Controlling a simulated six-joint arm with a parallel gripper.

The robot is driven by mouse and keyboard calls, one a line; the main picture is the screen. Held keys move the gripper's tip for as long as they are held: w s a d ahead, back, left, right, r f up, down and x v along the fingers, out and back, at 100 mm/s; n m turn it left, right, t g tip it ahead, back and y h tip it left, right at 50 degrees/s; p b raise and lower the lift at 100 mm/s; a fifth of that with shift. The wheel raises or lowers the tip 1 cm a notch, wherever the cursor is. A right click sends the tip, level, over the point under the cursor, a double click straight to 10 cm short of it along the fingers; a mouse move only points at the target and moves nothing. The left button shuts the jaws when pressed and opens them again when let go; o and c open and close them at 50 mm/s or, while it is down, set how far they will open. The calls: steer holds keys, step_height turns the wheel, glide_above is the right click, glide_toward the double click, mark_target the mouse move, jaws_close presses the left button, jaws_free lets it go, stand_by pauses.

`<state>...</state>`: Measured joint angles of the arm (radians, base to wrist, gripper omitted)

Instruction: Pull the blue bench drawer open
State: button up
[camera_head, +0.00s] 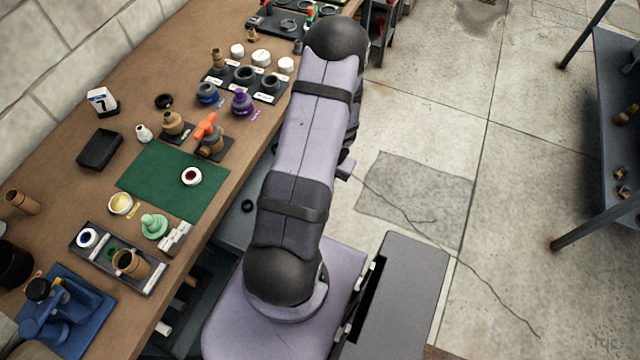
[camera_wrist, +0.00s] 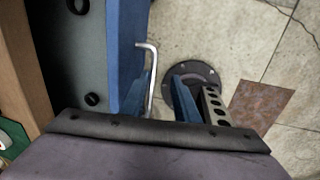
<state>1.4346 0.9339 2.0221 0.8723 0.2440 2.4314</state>
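The blue drawer front (camera_wrist: 126,50) stands upright left of centre in the wrist view. A bent metal handle (camera_wrist: 151,75) sticks out on its right side. Left of the front, the drawer's grey inside (camera_wrist: 75,55) is exposed, with round black pieces in it. In the head view the grey inside (camera_head: 238,228) shows below the bench edge, so the drawer is at least partly out; my arm hides its front. A dark bar and lilac housing of mine fill the bottom of the wrist view, near the handle's lower end.
The wooden bench (camera_head: 85,165) holds a green mat (camera_head: 150,185), an orange valve part (camera_head: 205,127), a parts tray (camera_head: 105,260) and a blue fixture (camera_head: 70,315). A dark bolted disc (camera_wrist: 205,73) lies beyond the handle.

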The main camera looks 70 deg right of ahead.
steer(key=shift+w+f, duration=0.25)
steer(key=shift+f, duration=1)
jaws_close()
steer(key=s+p, duration=0.3)
steer(key=s, duration=1.1)
jaws_free()
